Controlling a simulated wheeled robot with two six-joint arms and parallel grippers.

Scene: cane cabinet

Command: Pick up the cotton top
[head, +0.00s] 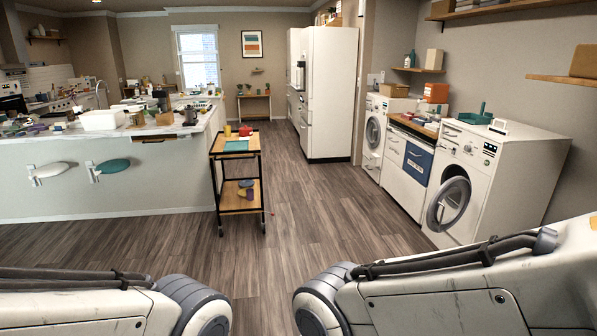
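I cannot pick out a cotton top for sure anywhere in the head view. Small folded-looking coloured items (419,119) lie on the wooden counter between the two washing machines, too small to tell what they are. A dark blue panel or cloth with white marks (417,162) shows on the front of the cabinet below. Both my arms show only as thick white links along the bottom edge. Neither gripper is in view.
The near washing machine (490,178) stands at the right with its round door ajar. A wheeled trolley (237,178) stands beside the kitchen island (110,177) at the left. A white fridge (329,95) stands farther back. The wooden floor (310,205) between them is clear.

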